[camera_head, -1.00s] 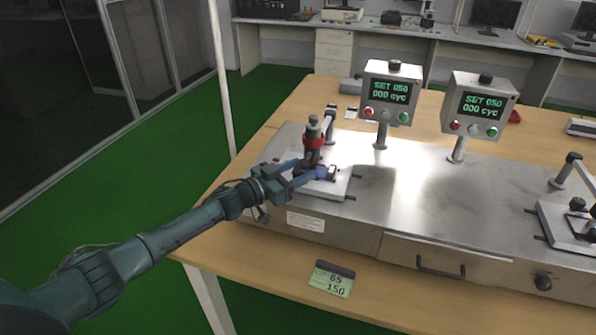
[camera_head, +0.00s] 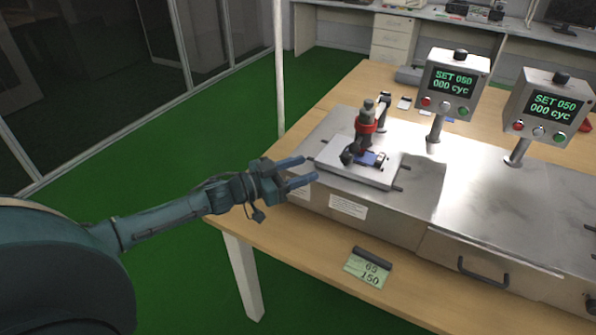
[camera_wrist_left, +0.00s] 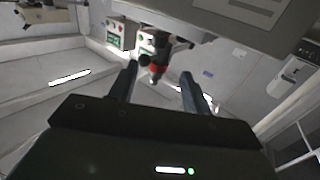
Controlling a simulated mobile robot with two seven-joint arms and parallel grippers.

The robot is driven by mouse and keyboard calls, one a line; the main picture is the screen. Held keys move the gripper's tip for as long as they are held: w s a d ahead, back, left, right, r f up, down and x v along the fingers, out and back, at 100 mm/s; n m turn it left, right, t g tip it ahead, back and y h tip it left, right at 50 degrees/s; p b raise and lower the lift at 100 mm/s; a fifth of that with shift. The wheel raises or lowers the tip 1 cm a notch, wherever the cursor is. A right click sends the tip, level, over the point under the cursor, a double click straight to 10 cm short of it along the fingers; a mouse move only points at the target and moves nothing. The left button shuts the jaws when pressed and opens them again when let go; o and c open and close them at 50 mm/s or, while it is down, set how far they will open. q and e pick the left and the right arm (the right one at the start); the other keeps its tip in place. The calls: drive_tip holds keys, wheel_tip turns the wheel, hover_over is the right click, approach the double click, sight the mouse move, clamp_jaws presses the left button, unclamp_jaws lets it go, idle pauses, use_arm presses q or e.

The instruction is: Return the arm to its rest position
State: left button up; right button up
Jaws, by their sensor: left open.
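My left gripper (camera_head: 302,172) is open and empty in the head view. It is off the near left corner of the metal test bench (camera_head: 420,215), apart from the fixture. The fixture plate (camera_head: 350,172) carries a small blue part (camera_head: 369,158) and an upright grey plunger with a red collar (camera_head: 366,124). In the left wrist view, the two dark fingers (camera_wrist_left: 160,84) stand apart, and the red-collared plunger (camera_wrist_left: 157,70) shows beyond them. My right gripper is not in view.
Two control boxes (camera_head: 453,83) (camera_head: 549,106) on posts both read SET 050, 000 cyc. A card reading 65 and 150 (camera_head: 367,270) lies at the front edge of the wooden table (camera_head: 310,225). The green floor left of the table is clear.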

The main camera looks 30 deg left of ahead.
use_arm(q)
drive_tip(key=shift+s+a, duration=0.1)
drive_tip(key=shift+s, duration=0.1)
idle(0.4)
drive_tip(key=s+d+f+n+y+p, duration=0.1)
drive_tip(key=s+d+f+n+y, duration=0.25)
drive_tip(key=s+d+f, duration=0.75)
drive_tip(key=s+d+f+g+y, duration=0.1)
drive_tip(key=s+f+g+y, duration=0.2)
drive_tip(key=s, duration=1.1)
drive_tip(key=shift+d+f+n+g+y, duration=0.15)
drive_tip(key=shift+f+n+g+y, duration=0.2)
drive_tip(key=shift+f+g, duration=0.15)
